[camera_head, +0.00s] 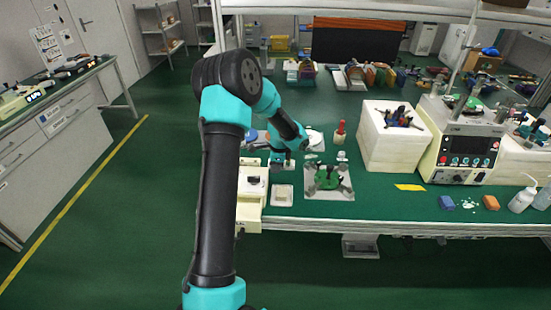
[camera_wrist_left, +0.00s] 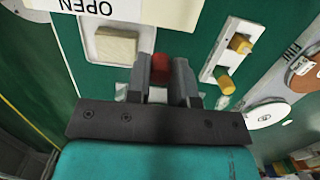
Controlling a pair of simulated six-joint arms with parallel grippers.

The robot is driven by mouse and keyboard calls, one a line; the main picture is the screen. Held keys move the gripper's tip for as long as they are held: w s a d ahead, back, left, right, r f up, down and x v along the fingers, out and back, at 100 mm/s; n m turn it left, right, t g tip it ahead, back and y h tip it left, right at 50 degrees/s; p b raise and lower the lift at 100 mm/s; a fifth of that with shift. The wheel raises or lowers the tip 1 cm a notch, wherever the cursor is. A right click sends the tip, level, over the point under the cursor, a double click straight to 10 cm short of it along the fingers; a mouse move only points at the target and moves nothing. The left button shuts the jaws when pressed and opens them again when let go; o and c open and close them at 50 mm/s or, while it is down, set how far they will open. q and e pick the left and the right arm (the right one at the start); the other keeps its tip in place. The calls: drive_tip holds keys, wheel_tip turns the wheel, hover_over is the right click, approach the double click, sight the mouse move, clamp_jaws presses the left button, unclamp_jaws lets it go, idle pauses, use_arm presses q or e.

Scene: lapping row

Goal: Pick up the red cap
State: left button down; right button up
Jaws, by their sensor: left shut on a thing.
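The red cap (camera_wrist_left: 161,68) shows in the left wrist view between the two grey fingers of my left gripper (camera_wrist_left: 161,82). The gripper is shut on it, with a finger on each side. In the head view my left gripper (camera_head: 279,161) is low over the left end of the green bench, and I cannot make out the cap there. My right gripper is in neither view.
A white tray with a beige block (camera_wrist_left: 115,48) and a white plate with yellow pegs (camera_wrist_left: 231,54) lie close by. On the bench, a red-topped bottle (camera_head: 340,132), a green fixture (camera_head: 328,178) and a large white block (camera_head: 391,143) stand to the right.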

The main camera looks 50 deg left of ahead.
use_arm(q)
drive_tip(key=shift+s+d+r, duration=0.15)
drive_tip(key=shift+s+d, duration=1.1)
drive_tip(key=shift+d, duration=0.2)
